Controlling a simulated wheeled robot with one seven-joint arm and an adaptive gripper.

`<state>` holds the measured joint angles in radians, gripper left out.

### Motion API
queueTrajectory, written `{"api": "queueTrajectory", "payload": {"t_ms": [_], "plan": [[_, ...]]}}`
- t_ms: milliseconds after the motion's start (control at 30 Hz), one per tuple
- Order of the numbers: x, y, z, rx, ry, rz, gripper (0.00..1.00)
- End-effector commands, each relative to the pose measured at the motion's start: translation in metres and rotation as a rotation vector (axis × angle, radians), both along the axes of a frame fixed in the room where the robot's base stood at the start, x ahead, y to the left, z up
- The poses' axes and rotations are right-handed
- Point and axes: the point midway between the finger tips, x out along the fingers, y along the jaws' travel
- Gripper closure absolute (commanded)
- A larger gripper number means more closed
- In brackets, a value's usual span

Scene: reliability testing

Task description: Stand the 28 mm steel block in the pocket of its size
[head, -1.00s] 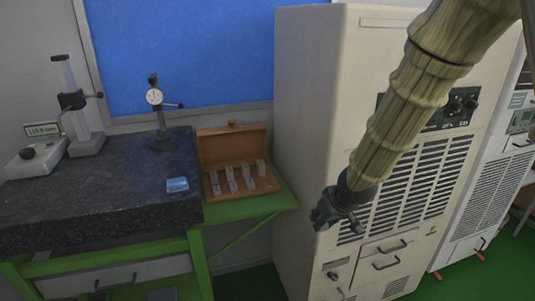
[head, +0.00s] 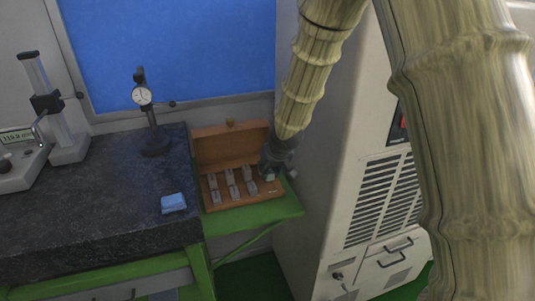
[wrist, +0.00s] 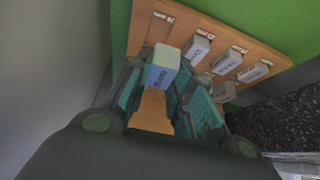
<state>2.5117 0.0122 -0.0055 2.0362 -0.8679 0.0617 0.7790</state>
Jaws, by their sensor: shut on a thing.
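My gripper (head: 275,168) is at the right end of the open wooden case (head: 230,132). In the wrist view, my gripper (wrist: 160,86) is shut on a pale steel block (wrist: 163,70) with dark print too small to read. The block stands between the fingertips, over or at the left end of the case (wrist: 185,24). A dark recess (wrist: 155,31) shows just beyond it, partly hidden. I cannot tell whether the block's lower end is inside a pocket. Several other blocks (wrist: 198,47) stand in the case, with small white labels beside them.
The case sits on a green shelf (head: 278,211) beside a dark granite table (head: 100,190). A blue-white cloth or pad (head: 173,203) and a dial gauge stand (head: 153,140) are on the granite. A tall beige cabinet (head: 345,150) rises close to the right of the case.

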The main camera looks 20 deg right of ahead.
Motion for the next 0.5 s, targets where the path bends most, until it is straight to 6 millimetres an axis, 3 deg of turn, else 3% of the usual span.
{"api": "queueTrajectory", "payload": {"t_ms": [200,500], "plan": [[0.017,-0.010,0.009,0.000,-0.003,-0.051,1.00],[0.018,-0.010,-0.009,-0.001,-0.003,-0.052,1.00]]}}
